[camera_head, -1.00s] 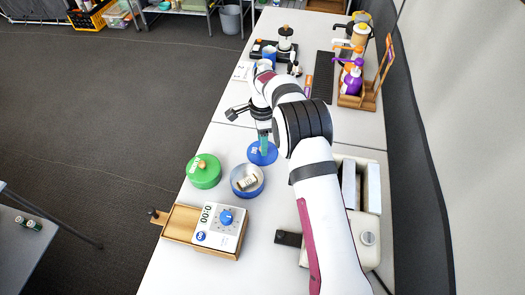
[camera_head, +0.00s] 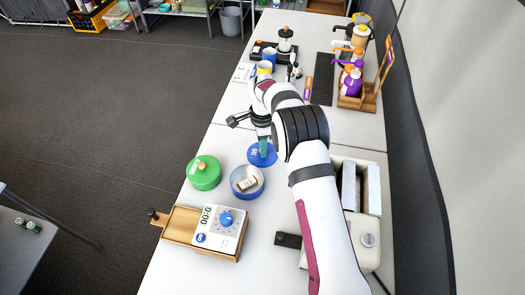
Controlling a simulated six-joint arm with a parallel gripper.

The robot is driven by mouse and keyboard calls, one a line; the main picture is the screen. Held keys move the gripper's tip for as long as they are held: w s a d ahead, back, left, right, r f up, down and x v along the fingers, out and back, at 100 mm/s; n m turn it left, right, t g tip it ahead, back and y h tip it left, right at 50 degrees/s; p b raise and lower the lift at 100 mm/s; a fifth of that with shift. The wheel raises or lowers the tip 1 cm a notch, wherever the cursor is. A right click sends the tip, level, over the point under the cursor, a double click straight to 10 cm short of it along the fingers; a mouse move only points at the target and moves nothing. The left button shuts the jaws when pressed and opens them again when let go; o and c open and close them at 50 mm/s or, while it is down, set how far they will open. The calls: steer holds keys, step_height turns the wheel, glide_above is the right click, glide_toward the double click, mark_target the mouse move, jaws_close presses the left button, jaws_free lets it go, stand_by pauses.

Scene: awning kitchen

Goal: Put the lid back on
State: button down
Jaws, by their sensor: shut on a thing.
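A blue lid (camera_head: 257,159) is under my gripper (camera_head: 263,147), just behind and right of an open blue container. My gripper points down and is shut on the lid; its fingertips are partly hidden by my arm. I cannot tell whether the lid touches the table. The open blue container (camera_head: 237,188) stands on the table with a small pale labelled block (camera_head: 247,184) inside. A green round container (camera_head: 204,181) with a wooden knob on top is to its left.
A wooden box with a white timer (camera_head: 217,227) and blue dial stands in front of the containers. A cream toaster (camera_head: 352,225) is at the right beside my arm. Cups, a grinder (camera_head: 285,40) and bottles (camera_head: 353,80) stand farther back.

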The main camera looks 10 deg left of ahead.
step_height(320, 180, up, 10)
steer(key=s, duration=0.1)
steer(key=s+a+r, duration=0.1)
steer(key=s+a, duration=0.1)
steer(key=s, duration=0.9)
steer(key=shift+w+d+f, duration=0.1)
steer(key=shift+w+f, duration=0.05)
steer(key=shift+f, duration=2.95)
steer(key=shift+f, duration=0.15)
steer(key=shift+c, duration=0.8)
jaws_free()
step_height(320, 180, up, 7)
jaws_close()
